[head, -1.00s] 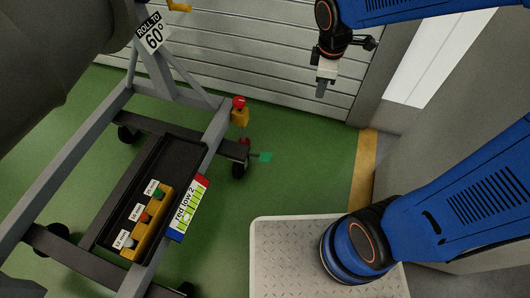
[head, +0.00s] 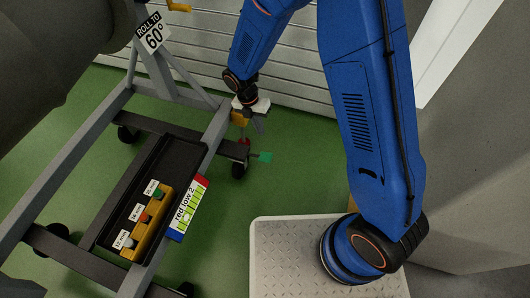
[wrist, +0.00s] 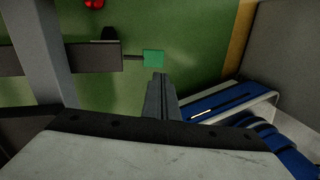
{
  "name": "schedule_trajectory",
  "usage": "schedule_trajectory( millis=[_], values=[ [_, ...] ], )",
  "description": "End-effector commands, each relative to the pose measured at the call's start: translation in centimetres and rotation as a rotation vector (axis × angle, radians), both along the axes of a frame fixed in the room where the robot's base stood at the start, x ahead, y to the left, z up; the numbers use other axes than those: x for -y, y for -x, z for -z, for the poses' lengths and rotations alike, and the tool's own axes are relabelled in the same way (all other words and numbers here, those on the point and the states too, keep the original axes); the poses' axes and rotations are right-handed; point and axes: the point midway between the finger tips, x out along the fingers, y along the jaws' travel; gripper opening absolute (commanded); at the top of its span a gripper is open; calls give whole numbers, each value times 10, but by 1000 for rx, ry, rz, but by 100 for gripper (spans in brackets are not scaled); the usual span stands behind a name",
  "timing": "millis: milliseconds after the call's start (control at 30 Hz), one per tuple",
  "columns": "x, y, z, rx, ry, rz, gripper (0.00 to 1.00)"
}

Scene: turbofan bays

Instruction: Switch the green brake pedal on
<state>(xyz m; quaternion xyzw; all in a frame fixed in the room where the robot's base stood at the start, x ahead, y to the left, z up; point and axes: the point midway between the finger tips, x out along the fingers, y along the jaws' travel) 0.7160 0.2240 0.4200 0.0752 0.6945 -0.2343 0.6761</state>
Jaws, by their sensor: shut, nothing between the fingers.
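The green brake pedal (head: 265,157) sticks out on a short rod from the end of the dark lower beam of the stand, near a caster. In the wrist view the pedal (wrist: 153,57) is a small green square just beyond my fingertips. My gripper (head: 259,124) is above the pedal and a little behind it in the head view, pointing down. In the wrist view my gripper (wrist: 160,78) is shut and empty, with its tips close to the pedal's lower edge in the picture. I cannot tell the height gap between them; no contact is evident.
A red knob (wrist: 93,3) shows at the top of the wrist view. Green floor (head: 225,225) is clear right of the stand.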

Motion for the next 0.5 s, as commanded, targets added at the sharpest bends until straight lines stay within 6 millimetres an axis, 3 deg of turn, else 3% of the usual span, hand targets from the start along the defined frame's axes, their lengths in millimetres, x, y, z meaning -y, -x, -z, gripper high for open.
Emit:
schedule_trajectory(
  millis=[133, 500],
  values=[
    [-9, 3, 18, -25, 7, -76, 0],
    [-11, 4, 21, -30, 8, -95, 0]
  ],
)
